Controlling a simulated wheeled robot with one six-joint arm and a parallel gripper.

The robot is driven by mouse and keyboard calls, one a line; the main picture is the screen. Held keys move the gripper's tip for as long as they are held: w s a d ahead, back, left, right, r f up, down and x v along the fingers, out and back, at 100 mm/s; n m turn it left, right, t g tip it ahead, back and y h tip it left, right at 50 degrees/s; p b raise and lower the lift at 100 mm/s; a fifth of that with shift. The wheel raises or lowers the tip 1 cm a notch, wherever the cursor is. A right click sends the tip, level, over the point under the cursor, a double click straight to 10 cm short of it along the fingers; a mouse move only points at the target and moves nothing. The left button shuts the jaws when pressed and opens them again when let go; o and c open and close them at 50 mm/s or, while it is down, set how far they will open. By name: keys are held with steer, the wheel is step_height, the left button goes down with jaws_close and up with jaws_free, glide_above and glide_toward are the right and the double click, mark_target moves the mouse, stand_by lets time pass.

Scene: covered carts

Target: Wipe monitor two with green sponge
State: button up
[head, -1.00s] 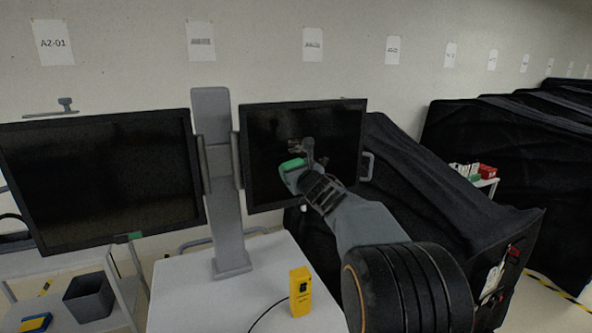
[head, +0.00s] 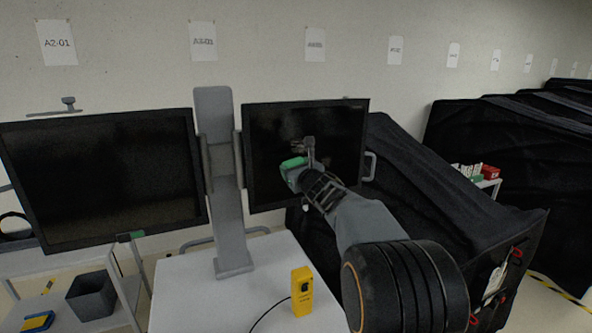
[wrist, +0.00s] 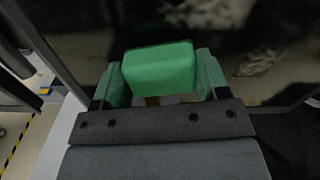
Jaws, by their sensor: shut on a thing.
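Two dark monitors hang on a grey stand, a large one (head: 100,180) at left and a smaller one (head: 270,130) at right. No label on them tells which is monitor two. My gripper (head: 300,168) is in front of the right monitor's screen. In the wrist view it is shut on the green sponge (wrist: 160,68), with a green finger on each side. The sponge shows small in the head view (head: 292,163). It is close to the dark screen (wrist: 220,25); I cannot tell whether it touches.
A yellow device (head: 301,291) with a cable stands on the white cart top (head: 220,300) below the monitors. A grey bin (head: 91,296) is on a cart at lower left. Black covered carts (head: 430,185) fill the right. A wall is behind.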

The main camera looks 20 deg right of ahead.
steer(key=shift+w, duration=0.5)
steer(key=shift+s+d, duration=0.1)
steer(key=shift+d, duration=3.5)
steer(key=shift+d, duration=0.1)
